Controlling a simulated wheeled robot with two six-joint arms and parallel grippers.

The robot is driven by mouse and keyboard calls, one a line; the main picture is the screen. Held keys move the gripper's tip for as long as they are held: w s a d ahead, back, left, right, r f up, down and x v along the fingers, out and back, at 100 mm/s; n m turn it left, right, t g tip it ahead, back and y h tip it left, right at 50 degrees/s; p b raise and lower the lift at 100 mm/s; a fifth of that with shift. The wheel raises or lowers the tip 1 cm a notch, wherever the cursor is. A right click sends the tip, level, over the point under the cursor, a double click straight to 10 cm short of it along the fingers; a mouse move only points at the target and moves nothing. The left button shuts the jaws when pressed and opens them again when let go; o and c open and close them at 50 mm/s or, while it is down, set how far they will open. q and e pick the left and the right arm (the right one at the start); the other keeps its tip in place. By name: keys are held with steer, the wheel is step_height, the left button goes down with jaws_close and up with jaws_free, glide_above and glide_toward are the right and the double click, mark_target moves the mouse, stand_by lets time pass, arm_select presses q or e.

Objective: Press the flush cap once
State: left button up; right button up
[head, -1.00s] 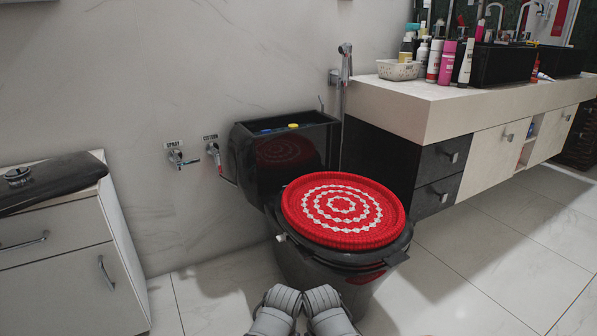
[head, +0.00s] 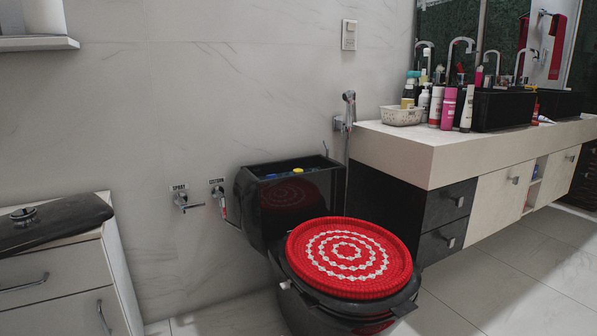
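The black toilet tank (head: 301,208) stands against the wall with its top open. I cannot tell for certain which of these is the flush cap. Neither of my grippers shows in the head view.
The toilet has a red and white crocheted seat cover (head: 350,258). A white cabinet (head: 55,280) stands at the left. A vanity counter (head: 430,155) with bottles and black sinks is at the right. Wall taps (head: 184,203) are left of the tank. Floor at the lower right is clear.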

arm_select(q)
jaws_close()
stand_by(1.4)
